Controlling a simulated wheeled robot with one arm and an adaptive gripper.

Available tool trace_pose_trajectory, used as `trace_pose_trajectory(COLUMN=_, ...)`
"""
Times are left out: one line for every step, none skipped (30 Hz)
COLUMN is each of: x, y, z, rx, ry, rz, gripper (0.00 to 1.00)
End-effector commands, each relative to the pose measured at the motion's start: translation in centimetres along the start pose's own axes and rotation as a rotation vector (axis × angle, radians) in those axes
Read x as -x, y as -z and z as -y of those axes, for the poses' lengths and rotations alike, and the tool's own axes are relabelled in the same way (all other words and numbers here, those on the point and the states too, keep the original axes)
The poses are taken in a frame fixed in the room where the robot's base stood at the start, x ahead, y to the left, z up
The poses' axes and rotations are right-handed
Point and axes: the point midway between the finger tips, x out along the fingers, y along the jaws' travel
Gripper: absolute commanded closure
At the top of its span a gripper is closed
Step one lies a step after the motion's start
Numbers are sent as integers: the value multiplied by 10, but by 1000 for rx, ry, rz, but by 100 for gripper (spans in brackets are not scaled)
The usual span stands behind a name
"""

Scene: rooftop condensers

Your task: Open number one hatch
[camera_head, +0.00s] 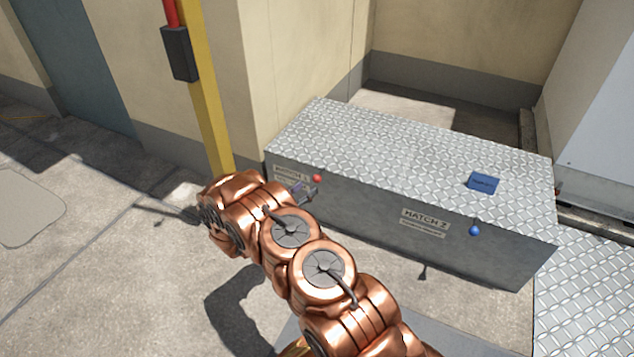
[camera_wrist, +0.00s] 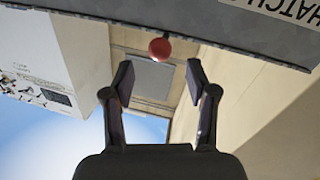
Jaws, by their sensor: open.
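A long grey metal box with a diamond-plate top (camera_head: 400,140) stands at the right in the head view. Its front carries a HATCH 1 label (camera_head: 291,171) at the left end, partly hidden by my arm. A red ball knob (camera_head: 317,178) sits at the front edge near that label. My gripper (camera_head: 305,192) is close to the red knob in the head view. In the wrist view, which is turned over, my gripper (camera_wrist: 160,78) is open and empty. The red knob (camera_wrist: 160,48) shows beyond and between its fingertips, apart from them.
A HATCH 2 label (camera_head: 425,217) and a blue ball knob (camera_head: 474,231) are on the right of the box front. A small blue block (camera_head: 483,183) lies on top. A yellow post (camera_head: 207,110) stands behind my arm. Concrete floor at left is clear.

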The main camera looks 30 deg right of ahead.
Motion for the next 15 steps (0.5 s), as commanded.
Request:
trace_pose_trajectory(x=-7, y=-2, z=0, rx=-1, ry=-2, rz=0, gripper=43)
trace_pose_trajectory(x=-10, y=-2, z=0, rx=-2, ry=-2, rz=0, gripper=43)
trace_pose_trajectory(x=-16, y=-2, z=-1, rx=-1, ry=-3, rz=0, gripper=43)
trace_pose_trajectory(x=-20, y=-2, z=-1, rx=-2, ry=-4, rz=1, gripper=43)
trace_pose_trajectory(x=-23, y=-2, z=-1, rx=-2, ry=-4, rz=1, gripper=43)
trace_pose_trajectory(x=-29, y=-2, z=-1, rx=-2, ry=-4, rz=2, gripper=43)
trace_pose_trajectory(x=-32, y=-2, z=0, rx=-3, ry=-3, rz=2, gripper=43)
trace_pose_trajectory(x=-36, y=-2, z=0, rx=-3, ry=-2, rz=2, gripper=43)
trace_pose_trajectory(x=-41, y=-2, z=-1, rx=-3, ry=-2, rz=2, gripper=43)
trace_pose_trajectory(x=-44, y=-2, z=-1, rx=-3, ry=-2, rz=2, gripper=43)
trace_pose_trajectory(x=-47, y=-2, z=0, rx=-3, ry=-1, rz=2, gripper=43)
trace_pose_trajectory(x=-51, y=-2, z=0, rx=-2, ry=-2, rz=3, gripper=43)
trace_pose_trajectory(x=-53, y=-2, z=0, rx=-2, ry=-1, rz=3, gripper=43)
trace_pose_trajectory(x=-56, y=-2, z=0, rx=-2, ry=0, rz=3, gripper=43)
trace_pose_trajectory(x=-59, y=-2, z=0, rx=-1, ry=0, rz=3, gripper=43)
